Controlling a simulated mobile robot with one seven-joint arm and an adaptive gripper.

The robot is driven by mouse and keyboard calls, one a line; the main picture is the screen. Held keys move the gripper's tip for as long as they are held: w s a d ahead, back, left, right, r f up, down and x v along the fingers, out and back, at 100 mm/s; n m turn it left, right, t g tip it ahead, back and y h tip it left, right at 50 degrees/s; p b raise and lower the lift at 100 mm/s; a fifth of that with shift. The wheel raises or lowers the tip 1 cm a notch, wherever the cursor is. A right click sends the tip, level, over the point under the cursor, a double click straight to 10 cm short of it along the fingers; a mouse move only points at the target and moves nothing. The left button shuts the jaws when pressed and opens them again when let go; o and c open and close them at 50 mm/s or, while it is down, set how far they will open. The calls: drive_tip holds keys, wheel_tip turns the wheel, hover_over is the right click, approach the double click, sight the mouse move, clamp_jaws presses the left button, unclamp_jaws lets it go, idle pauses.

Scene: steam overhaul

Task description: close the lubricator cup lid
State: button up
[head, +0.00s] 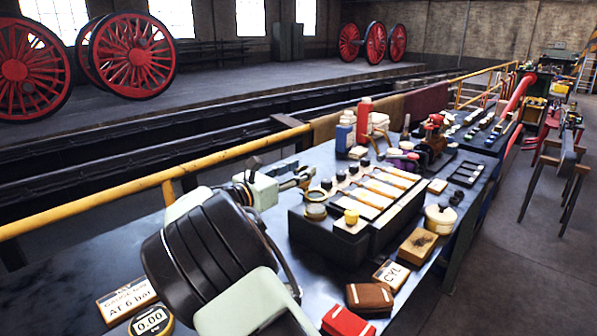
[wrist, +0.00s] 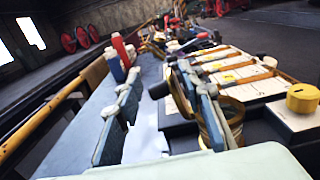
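The lubricator cup (head: 315,211) is a small brass-coloured round cup at the near left corner of a dark block on the bench. In the wrist view a brass ring-like part (wrist: 235,112) stands just right of my right finger, partly hidden by it. I cannot tell which part of it is the lid, or its exact angle. My gripper (head: 298,178) is just behind and left of the cup in the head view. Contact with the brass part cannot be told.
A yellow-capped fitting (head: 351,217) is right of the cup. The dark block (head: 340,248) carries pale strips and several black knobs. Red and blue bottles stand behind.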

sight(307, 190)
clamp_jaws()
